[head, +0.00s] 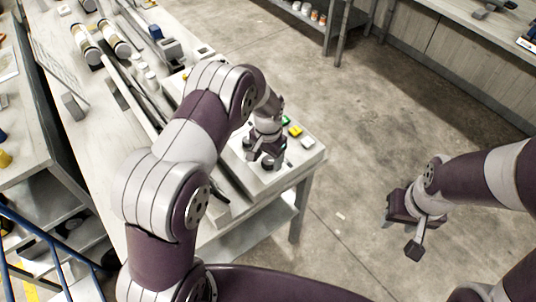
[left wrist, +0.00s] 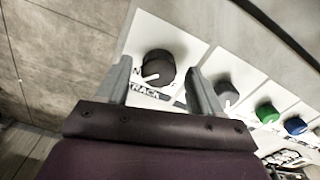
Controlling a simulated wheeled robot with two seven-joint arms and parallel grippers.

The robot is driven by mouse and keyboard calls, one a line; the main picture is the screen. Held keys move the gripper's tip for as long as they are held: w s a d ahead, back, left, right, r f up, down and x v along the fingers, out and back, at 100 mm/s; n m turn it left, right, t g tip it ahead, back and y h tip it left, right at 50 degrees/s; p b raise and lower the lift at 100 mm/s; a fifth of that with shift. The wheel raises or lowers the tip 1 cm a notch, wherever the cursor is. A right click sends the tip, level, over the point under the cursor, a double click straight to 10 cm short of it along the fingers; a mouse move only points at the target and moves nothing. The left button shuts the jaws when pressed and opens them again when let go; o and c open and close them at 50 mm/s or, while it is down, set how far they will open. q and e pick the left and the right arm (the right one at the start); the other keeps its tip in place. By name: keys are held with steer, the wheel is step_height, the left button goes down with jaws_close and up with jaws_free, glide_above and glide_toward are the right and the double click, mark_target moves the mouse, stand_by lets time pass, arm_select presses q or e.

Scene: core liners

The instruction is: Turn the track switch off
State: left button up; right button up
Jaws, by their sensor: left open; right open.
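The track switch is a round dark knob (left wrist: 160,62) on a white plate, with "TRACK" printed below it in the left wrist view. Its white pointer line aims at the lower left of that picture, near a partly visible letter that looks like "N". My left gripper (left wrist: 158,72) is open, with one finger on each side of the knob. I cannot tell whether the fingers touch it. In the head view my left gripper (head: 264,160) is over the panel at the table's end and hides the knob. My right gripper (head: 402,232) is open and empty over the floor.
A grey knob (left wrist: 226,92), a green knob (left wrist: 266,112) and a blue knob (left wrist: 295,125) sit in a row to the right. The table (head: 130,165) holds tubes and trays at the far left. Concrete floor (head: 345,130) is clear right of the table.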

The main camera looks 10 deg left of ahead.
arm_select(q)
steer(key=shift+s+d+f, duration=0.1)
steer(key=c, duration=1.1)
steer(key=shift+o, duration=0.2)
